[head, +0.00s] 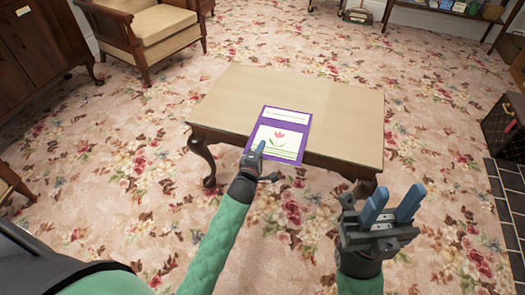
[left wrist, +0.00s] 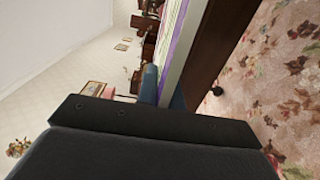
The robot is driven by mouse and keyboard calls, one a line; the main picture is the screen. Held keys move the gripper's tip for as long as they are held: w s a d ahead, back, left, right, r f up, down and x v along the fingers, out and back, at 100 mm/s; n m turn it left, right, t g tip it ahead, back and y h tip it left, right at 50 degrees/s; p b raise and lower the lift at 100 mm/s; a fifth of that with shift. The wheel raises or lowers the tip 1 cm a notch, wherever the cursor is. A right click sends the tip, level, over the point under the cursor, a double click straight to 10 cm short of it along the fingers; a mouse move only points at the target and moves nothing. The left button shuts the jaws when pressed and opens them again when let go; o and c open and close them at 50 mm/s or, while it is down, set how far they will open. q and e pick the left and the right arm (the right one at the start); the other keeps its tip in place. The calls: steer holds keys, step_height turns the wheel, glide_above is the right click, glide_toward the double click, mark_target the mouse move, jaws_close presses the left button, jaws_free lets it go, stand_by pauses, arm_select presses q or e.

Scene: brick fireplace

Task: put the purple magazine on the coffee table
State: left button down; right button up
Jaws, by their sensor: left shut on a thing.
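The purple magazine (head: 283,132), with a pink flower on a white panel, is over the front edge of the coffee table (head: 240,92). My left gripper (head: 260,150) is shut on its near left edge. The magazine's far part overlaps the wooden tabletop, and its near part extends past the front edge. I cannot tell whether it touches the top. In the left wrist view, the magazine's purple and white edge (left wrist: 181,40) runs between the blue fingers, beside the table's dark side (left wrist: 212,50). My right gripper (head: 401,190) is open and empty, to the right in front of the table.
The tabletop around the magazine is bare. An armchair (head: 150,35) stands behind at the left, beside a dark cabinet (head: 45,40). A dark case (head: 503,125) stands at the right, by black tiles (head: 508,190). Floral carpet (head: 110,140) surrounds the table.

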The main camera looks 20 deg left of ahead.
arm_select(q)
steer(key=shift+f, duration=0.1)
steer(key=shift+f, duration=0.1)
stand_by(0.3)
steer(key=c, duration=1.9)
jaws_free()
steer(key=shift+f, duration=0.1)
steer(key=shift+c, duration=0.2)
steer(key=o, duration=0.4)
